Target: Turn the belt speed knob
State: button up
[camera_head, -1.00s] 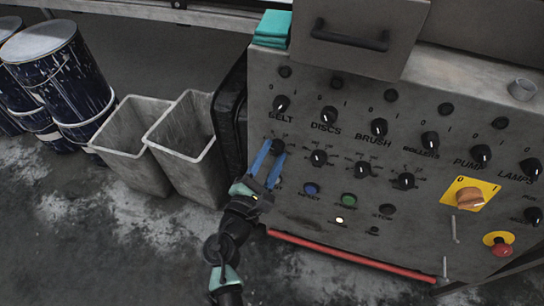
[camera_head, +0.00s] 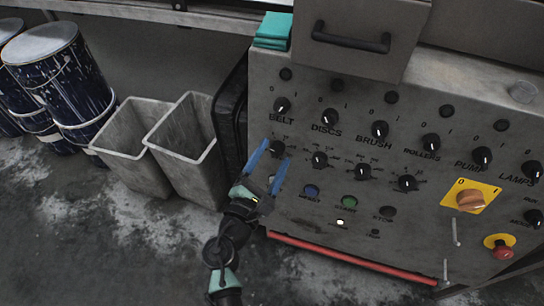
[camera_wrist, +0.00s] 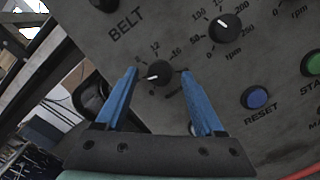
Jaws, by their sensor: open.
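The belt speed knob (camera_wrist: 160,73) is a black dial with a white pointer line, below the BELT label on the grey control panel (camera_head: 330,215). In the wrist view its pointer is toward the left, near the low end of its printed scale. In the head view the knob (camera_head: 277,149) shows just beyond my fingertips. My gripper (camera_head: 268,150) is open, with two blue fingers spread. In the wrist view the fingertips (camera_wrist: 159,72) lie on either side of the knob in the picture. I cannot tell whether either finger touches it.
Another speed knob (camera_wrist: 224,28) is at the upper right, and a blue RESET button (camera_wrist: 257,98) at the right. A red emergency stop (camera_head: 502,248) is at the panel's far right. A red bar (camera_head: 350,255) runs along the lower edge. Grey bins (camera_head: 135,145) stand to the left.

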jog(key=p+v, duration=0.1)
jog(key=v, duration=1.2)
jog(key=shift+p, duration=0.4)
jog(key=shift+w, duration=0.1)
